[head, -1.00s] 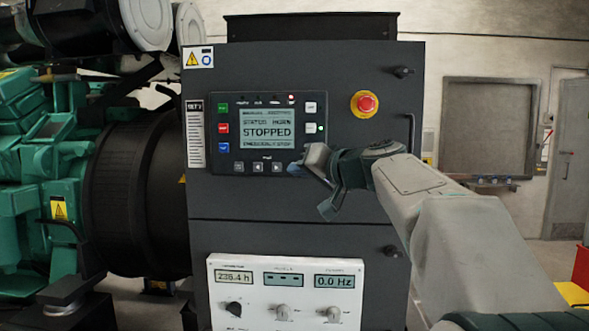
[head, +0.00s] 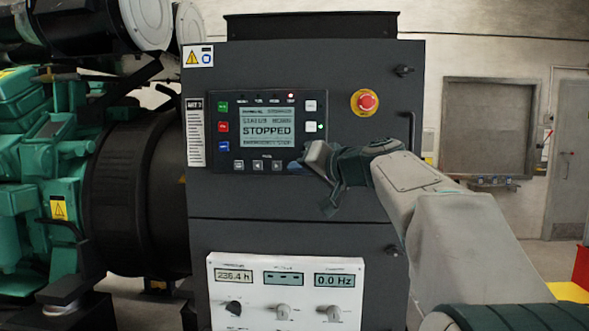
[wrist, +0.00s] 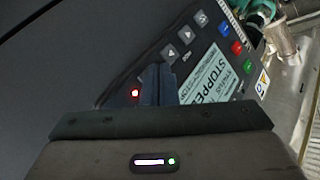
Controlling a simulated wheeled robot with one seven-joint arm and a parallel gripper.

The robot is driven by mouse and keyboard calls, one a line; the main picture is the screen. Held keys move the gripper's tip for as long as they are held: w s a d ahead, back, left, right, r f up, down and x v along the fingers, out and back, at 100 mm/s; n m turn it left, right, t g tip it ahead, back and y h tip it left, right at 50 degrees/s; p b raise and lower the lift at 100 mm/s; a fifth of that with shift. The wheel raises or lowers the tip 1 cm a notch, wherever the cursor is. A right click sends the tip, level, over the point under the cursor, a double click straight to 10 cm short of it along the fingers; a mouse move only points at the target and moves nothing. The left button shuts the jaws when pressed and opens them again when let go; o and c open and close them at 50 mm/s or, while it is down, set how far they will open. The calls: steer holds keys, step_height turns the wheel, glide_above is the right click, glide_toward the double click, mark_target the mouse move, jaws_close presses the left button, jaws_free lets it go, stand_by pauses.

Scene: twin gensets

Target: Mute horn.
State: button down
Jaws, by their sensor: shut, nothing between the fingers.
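The controller panel (head: 226,158) is on the front of the dark cabinet, with its screen (head: 268,130) reading STOPPED. Coloured buttons run down its left side, pale buttons down its right, and small grey buttons along the bottom. My gripper (head: 296,166) is shut and empty at the panel's lower right corner, hiding that part. In the wrist view its closed fingertips (wrist: 158,70) lie over the panel edge, between a lit red lamp (wrist: 135,93) and the screen. An arrow button (wrist: 169,53) shows just beyond them. I cannot tell whether the fingertips touch the panel. No label reading horn is legible.
A red emergency stop (head: 368,102) on a yellow ring sits above and right of my gripper. A cabinet handle (head: 411,135) stands near my arm. A white meter panel (head: 285,262) with knobs is below. Green engine parts (head: 50,150) are at left.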

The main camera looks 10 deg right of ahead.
steer(key=shift+w+d, duration=0.15)
steer(key=shift+w, duration=0.25)
stand_by(0.8)
steer(key=shift+s, duration=0.1)
steer(key=shift+s+a+b, duration=0.3)
steer(key=shift+s+b, duration=0.4)
steer(key=shift+s, duration=0.05)
steer(key=s+a+b, duration=0.2)
steer(key=s+b, duration=0.1)
steer(key=s, duration=0.2)
steer(key=shift+s, duration=0.35)
steer(key=shift+d, duration=0.1)
